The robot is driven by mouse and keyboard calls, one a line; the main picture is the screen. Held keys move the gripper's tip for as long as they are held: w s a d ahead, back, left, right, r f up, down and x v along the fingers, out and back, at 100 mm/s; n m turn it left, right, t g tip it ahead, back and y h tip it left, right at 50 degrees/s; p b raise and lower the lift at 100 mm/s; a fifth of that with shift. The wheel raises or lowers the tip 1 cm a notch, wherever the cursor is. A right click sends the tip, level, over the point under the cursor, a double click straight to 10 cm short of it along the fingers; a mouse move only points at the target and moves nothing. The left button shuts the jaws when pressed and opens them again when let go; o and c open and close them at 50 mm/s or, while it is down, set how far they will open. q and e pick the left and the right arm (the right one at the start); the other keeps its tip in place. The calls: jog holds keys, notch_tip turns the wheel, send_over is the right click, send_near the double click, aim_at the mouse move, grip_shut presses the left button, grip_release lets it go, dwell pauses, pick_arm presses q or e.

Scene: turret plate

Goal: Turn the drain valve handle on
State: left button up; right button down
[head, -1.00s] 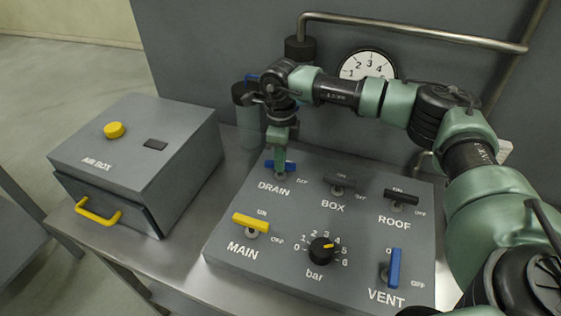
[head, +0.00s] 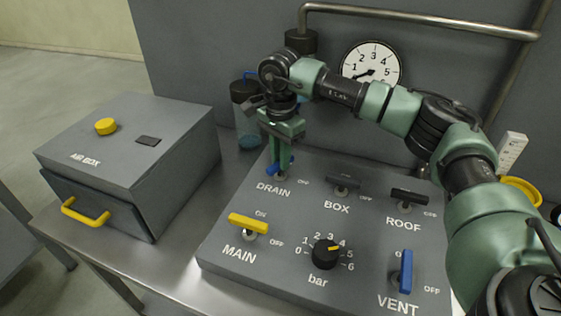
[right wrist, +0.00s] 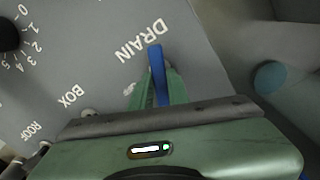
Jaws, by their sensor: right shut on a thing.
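The blue drain valve handle (head: 273,169) is at the back left of the grey sloping panel (head: 215,243), above the DRAIN label. My right gripper (head: 283,165) reaches down from above and is shut on this handle, hiding part of it. In the head view the handle slants, its near end to the lower left. In the right wrist view the blue handle (right wrist: 157,72) stands between the green fingers (right wrist: 158,92), close to the DRAIN lettering. My left gripper is not in view.
Yellow MAIN (head: 249,224), dark BOX (head: 343,181), dark ROOF (head: 409,196) and blue VENT (head: 406,270) handles surround a black bar knob (head: 325,254). A gauge (head: 371,65) hangs behind. A dark-lidded jar (head: 245,100) stands close behind my gripper. The air box (head: 125,150) is left.

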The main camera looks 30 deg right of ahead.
jog(key=n+b, duration=0.1)
jog(key=n, duration=0.4)
jog(key=shift+r, duration=0.1)
dwell(0.5)
jog(key=c, duration=1.4)
grip_release()
jog(key=shift+o, duration=0.2)
notch_tip(320, 180, up, 8)
jog(key=shift+f+b, duration=0.1)
jog(key=shift+b, duration=0.75)
jog(key=shift+f, duration=0.15)
